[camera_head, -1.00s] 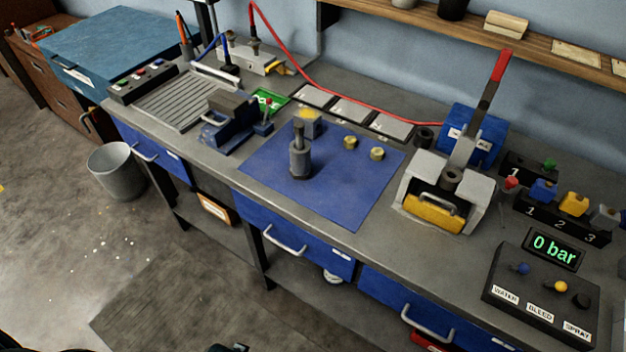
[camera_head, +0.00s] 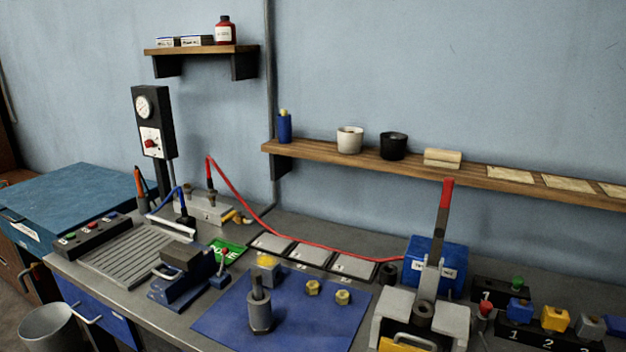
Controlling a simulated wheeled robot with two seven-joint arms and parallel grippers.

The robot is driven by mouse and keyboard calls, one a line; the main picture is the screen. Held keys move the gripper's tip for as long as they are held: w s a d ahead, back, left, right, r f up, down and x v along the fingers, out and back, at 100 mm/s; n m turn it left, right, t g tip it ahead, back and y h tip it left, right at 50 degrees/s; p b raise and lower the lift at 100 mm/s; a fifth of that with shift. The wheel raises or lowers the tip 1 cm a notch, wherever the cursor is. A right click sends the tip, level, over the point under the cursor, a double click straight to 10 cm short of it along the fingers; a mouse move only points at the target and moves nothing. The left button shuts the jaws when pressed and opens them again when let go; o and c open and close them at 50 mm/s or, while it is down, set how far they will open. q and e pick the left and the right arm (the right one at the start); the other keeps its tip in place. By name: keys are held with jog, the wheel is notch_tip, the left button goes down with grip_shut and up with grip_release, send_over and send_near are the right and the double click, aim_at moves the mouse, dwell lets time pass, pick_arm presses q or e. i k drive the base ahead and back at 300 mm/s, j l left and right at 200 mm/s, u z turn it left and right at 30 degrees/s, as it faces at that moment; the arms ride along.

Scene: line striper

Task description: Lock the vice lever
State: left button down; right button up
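A blue and dark grey vice (camera_head: 182,276) sits on the bench at the left, beside a ribbed grey plate. A larger grey device (camera_head: 428,309) stands at the right, with a long red-tipped handle (camera_head: 444,209) pointing up. Its lower front is cut off by the picture edge. Neither of my grippers is in view.
A blue mat (camera_head: 295,322) holds a dark cylindrical fitting (camera_head: 260,312) and two brass nuts. A red hose (camera_head: 290,238) runs across the bench back. Numbered coloured blocks (camera_head: 555,319) stand at the right. A wooden shelf (camera_head: 400,168) hangs above, and a gauge stand (camera_head: 153,121) rises at left.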

aim_at(225, 252)
jog(key=i+j+z, duration=0.15)
jog(key=j+z, duration=0.15)
jog(key=j, duration=1)
jog(key=j+z, duration=0.25)
jog(key=j, duration=1.05)
jog(key=j+z, duration=0.3)
jog(key=j, duration=1)
jog(key=k, duration=0.05)
